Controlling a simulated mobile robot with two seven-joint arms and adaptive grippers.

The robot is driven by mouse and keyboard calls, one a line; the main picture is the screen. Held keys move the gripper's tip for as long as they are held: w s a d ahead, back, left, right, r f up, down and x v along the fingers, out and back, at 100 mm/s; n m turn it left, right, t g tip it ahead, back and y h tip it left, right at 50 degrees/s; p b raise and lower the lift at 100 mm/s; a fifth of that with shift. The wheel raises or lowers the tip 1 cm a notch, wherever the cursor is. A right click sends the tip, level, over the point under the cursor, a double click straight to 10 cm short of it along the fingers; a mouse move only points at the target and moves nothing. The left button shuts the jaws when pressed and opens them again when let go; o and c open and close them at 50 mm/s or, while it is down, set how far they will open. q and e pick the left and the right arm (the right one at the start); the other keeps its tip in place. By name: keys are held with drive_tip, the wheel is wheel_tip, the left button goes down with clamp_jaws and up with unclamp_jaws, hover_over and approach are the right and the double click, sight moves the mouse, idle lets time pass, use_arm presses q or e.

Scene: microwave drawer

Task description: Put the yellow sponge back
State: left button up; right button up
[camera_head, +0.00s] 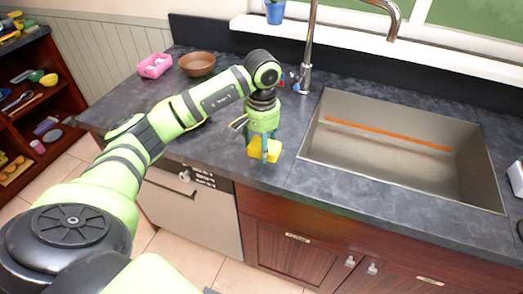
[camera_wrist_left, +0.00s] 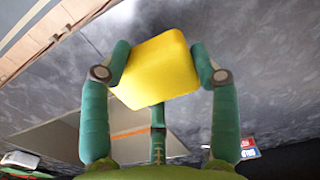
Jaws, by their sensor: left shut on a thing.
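The yellow sponge (camera_head: 255,157) is held by my left gripper (camera_head: 265,148) over the dark counter, just left of the sink. In the left wrist view the sponge (camera_wrist_left: 157,70) sits between the green fingers of the left gripper (camera_wrist_left: 160,68), which press on its two sides. Whether the sponge touches the counter is hard to tell. My right gripper does not show in either view.
The steel sink (camera_head: 385,165) with an orange strip across it lies right of the gripper. A pink container (camera_head: 155,66) and a brown bowl (camera_head: 197,64) stand at the back left of the counter. The faucet (camera_head: 309,45) rises behind the gripper. The counter's front edge is close.

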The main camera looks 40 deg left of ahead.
use_arm(q)
drive_tip(key=shift+f, duration=0.35)
wheel_tip(320, 180, down, 2)
drive_tip(key=shift+f+p, duration=0.2)
drive_tip(key=shift+p, duration=0.65)
drive_tip(key=shift+f, duration=0.5)
drive_tip(key=shift+f+b, duration=0.25)
drive_tip(key=shift+b, duration=0.05)
drive_tip(key=o, duration=1)
drive_tip(key=shift+r, duration=0.1)
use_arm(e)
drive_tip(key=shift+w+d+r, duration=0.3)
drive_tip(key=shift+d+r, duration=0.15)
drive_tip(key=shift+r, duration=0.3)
